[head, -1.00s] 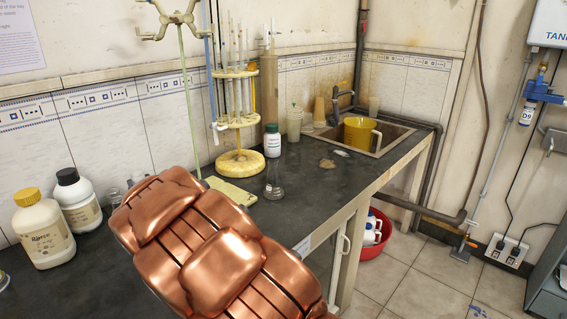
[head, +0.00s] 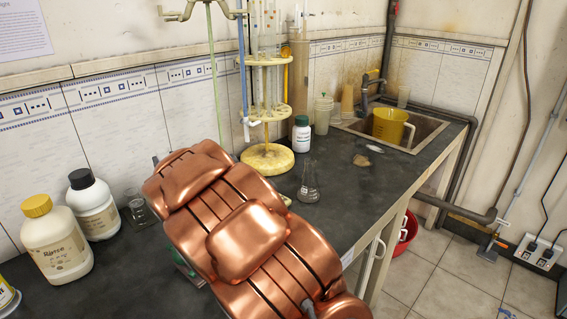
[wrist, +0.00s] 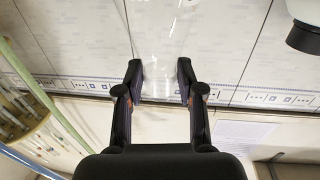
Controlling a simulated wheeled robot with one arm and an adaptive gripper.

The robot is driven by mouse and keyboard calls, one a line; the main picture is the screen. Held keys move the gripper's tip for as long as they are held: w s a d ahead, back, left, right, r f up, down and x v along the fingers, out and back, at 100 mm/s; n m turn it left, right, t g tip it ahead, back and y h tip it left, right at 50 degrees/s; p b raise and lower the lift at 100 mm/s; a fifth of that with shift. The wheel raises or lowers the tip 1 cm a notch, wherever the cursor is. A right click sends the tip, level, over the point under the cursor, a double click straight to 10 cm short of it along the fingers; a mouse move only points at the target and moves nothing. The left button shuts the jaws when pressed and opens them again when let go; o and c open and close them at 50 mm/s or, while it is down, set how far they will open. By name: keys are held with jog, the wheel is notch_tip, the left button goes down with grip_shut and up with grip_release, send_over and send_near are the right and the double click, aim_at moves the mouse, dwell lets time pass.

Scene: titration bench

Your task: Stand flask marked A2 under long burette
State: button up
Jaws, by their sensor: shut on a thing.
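In the wrist view my gripper (wrist: 163,82) has its two black fingers closed around a clear, faint glass piece (wrist: 163,45), apparently a flask; no marking is readable. In the head view my copper arm hides the gripper and what it holds. A long, bluish burette (head: 241,65) hangs from the pale clamp (head: 178,14) beside a thin green stand rod (head: 213,70), with a white stopcock near its lower end. The stand base is mostly hidden behind my arm. A clear conical flask (head: 309,188) stands upright on the bench right of my arm; its marking is unreadable.
A round yellow pipette rack (head: 267,160) stands behind my arm, with a white bottle (head: 301,138) beside it. Two larger bottles (head: 56,240) (head: 93,210) and small glassware (head: 139,211) stand left. A sink with a yellow jug (head: 390,126) is far right. Bench right of the flask is fairly clear.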

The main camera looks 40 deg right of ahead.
jog(key=s+d+f+n+y, duration=0.1)
jog(key=s+d, duration=0.2)
jog(key=d, duration=0.6)
jog(key=s+d+f, duration=0.1)
jog(key=s+d, duration=0.1)
jog(key=d, duration=0.7)
jog(key=s+d+f+y+b, duration=0.2)
jog(key=s+d, duration=1)
jog(key=s, duration=0.1)
jog(key=w+a+f, duration=0.1)
jog(key=w+a, duration=0.3)
jog(key=w, duration=0.9)
jog(key=shift+w+a+f+n, duration=0.15)
jog(key=shift+w+f+n, duration=0.15)
jog(key=shift+w, duration=0.1)
dwell(0.4)
jog(key=shift+f, duration=0.6)
dwell(0.9)
